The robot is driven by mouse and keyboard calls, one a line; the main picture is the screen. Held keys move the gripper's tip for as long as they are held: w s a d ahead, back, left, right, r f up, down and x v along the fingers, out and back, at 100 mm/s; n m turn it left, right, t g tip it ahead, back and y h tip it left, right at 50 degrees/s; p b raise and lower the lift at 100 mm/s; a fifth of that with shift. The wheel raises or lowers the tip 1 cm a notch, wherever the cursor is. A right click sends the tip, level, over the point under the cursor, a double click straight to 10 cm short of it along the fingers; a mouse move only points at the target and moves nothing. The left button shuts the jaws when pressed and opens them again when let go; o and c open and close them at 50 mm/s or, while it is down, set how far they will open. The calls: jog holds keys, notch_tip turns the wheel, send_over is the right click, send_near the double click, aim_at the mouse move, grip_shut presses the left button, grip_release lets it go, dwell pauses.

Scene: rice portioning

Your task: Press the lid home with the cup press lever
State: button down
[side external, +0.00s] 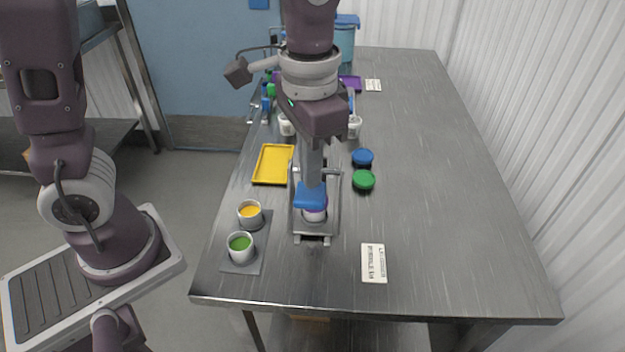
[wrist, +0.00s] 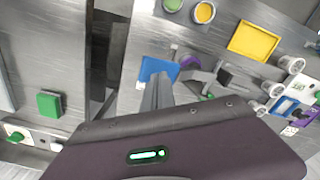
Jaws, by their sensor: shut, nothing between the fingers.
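The cup press (side external: 312,238) is a grey metal frame standing on the table's near middle. Its lever appears to end in a blue pad (side external: 311,196), which also shows in the wrist view (wrist: 157,70). A pale cup (side external: 314,214) sits in the press below the blue pad. A purple edge, apparently its lid (wrist: 188,62), shows beside the pad; how far the lid is seated is hidden. My gripper (side external: 312,180) is shut and empty, pointing down with its fingertips at the blue pad. Whether they touch it I cannot tell.
An orange-filled cup (side external: 250,212) and a green-filled cup (side external: 240,246) stand left on a grey mat (side external: 240,268). A yellow tray (side external: 273,165) lies behind them. A blue lid (side external: 363,157), green lid (side external: 363,180) and printed card (side external: 374,263) lie right. The table's right side is clear.

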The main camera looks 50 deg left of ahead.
aim_at(310, 192)
jog(key=shift+f, duration=0.15)
jog(key=shift+f, duration=0.55)
jog(key=shift+s+d+f, duration=0.15)
jog(key=shift+f, duration=2)
jog(key=shift+r, duration=0.1)
dwell(0.4)
jog(key=shift+r, duration=2.75)
